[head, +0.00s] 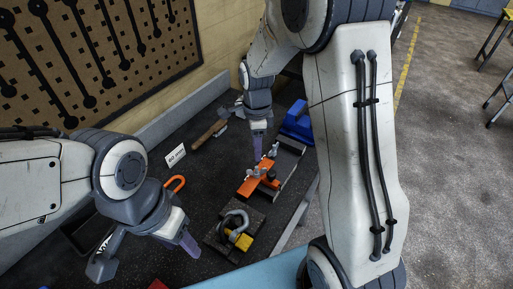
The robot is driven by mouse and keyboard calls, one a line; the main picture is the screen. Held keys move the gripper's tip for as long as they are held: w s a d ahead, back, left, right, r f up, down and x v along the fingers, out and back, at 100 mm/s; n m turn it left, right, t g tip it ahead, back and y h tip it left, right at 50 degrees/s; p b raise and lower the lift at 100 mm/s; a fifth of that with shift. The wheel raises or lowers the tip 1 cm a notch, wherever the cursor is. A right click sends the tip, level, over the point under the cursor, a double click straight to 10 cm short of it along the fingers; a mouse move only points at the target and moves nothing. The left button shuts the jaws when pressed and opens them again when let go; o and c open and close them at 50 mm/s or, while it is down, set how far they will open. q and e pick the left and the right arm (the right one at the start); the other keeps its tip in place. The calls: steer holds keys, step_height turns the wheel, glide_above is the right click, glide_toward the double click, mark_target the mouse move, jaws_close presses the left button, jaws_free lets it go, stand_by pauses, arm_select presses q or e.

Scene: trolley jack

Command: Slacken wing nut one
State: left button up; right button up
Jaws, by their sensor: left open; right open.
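An orange bar (254,184) lies on a dark block on the bench, with small silver wing nuts (272,152) on and beside it. I cannot tell which of them is wing nut one. My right gripper (257,150) points down just above the far end of the orange bar, close to the wing nuts. Its jaws are open, seen edge-on; whether a nut lies between them I cannot tell. My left gripper (146,256) is open and empty, low at the left over the dark bench, away from the bar.
A grey shackle (233,217) with a yellow part (240,240) sits on a dark plate nearer me. An orange hook (176,183), a small white sign (175,155), a wooden-handled tool (208,133) and a blue object (298,120) stand around. A pegboard wall (100,50) is behind.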

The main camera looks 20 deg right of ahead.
steer(key=shift+w, duration=0.1)
steer(key=c, duration=0.5)
steer(key=shift+w+r+n, duration=0.1)
steer(key=shift+w+n, duration=0.25)
steer(key=shift+n, duration=0.25)
jaws_close()
steer(key=w+n+g+p, duration=0.2)
steer(key=w+n, duration=0.5)
steer(key=n, duration=0.5)
steer(key=n+p, duration=0.3)
steer(key=n, duration=0.2)
glide_toward(257, 172)
steer(key=w+f, duration=0.5)
steer(key=s, duration=0.1)
steer(key=a+p, duration=0.1)
steer(key=s+p, duration=0.1)
steer(key=shift+s+a+f+g+y, duration=0.25)
steer(key=shift+s+f+g+y, duration=0.05)
steer(key=shift+s+f+g, duration=0.1)
steer(key=shift+s+a+f+p, duration=0.15)
steer(key=shift+s+f+p, duration=0.1)
steer(key=shift+s+p, duration=0.3)
steer(key=shift+s+a+n+b, duration=0.15)
steer(key=shift+n+b, duration=0.15)
steer(key=shift+n, duration=0.25)
steer(key=shift+s+a+n+b, duration=0.15)
steer(key=shift+n+b, duration=0.15)
steer(key=shift+n, duration=0.25)
steer(key=shift+n+h, duration=0.3)
steer(key=shift+h, duration=0.1)
